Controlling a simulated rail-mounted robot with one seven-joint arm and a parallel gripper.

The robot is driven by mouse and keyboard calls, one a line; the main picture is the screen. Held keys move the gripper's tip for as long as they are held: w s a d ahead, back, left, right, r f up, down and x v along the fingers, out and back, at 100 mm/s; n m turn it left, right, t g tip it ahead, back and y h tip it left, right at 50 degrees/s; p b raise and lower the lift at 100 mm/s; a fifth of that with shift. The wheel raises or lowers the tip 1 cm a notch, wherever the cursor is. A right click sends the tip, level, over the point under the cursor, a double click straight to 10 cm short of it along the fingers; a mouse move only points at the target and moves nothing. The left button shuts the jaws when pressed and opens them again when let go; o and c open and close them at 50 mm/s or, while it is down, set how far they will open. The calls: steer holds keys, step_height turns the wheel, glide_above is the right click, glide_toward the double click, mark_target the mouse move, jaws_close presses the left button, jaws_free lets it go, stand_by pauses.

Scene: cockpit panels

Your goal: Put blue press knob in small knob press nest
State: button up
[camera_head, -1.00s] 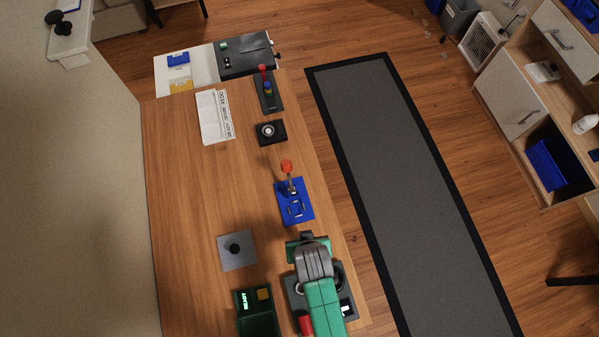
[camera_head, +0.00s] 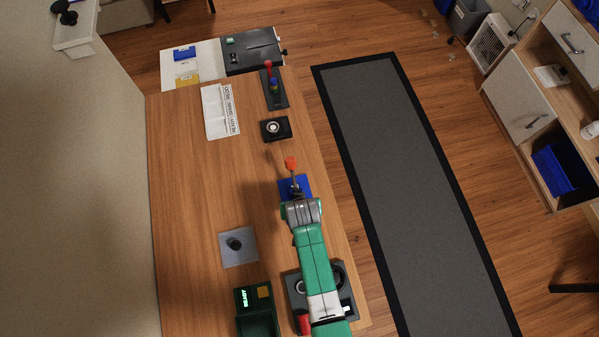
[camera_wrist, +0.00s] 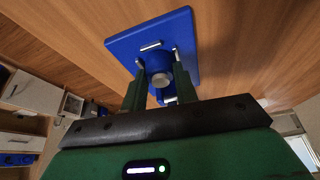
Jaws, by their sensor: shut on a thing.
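My gripper (camera_head: 300,210) is over the blue press plate (camera_head: 303,182), which carries a lever with a red ball (camera_head: 291,162). In the wrist view the two green fingers (camera_wrist: 158,66) are shut on a blue knob (camera_wrist: 158,62) with a pale grey end. The knob is in front of the blue plate (camera_wrist: 185,28). Pale bars on that plate, which look like the nest edges (camera_wrist: 151,45), show around the knob. The gripper hides the nest in the head view. I cannot tell whether the knob touches the nest.
A dark round-socket fixture (camera_head: 274,128) and a lever panel (camera_head: 274,90) stand beyond the press. A grey plate with a black knob (camera_head: 238,246) and a green box (camera_head: 256,310) are nearer, to the left. The table's left middle is clear.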

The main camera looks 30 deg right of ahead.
steer(key=shift+f, duration=0.15)
steer(key=o, duration=1)
steer(key=p+v, duration=0.2)
steer(key=v, duration=1)
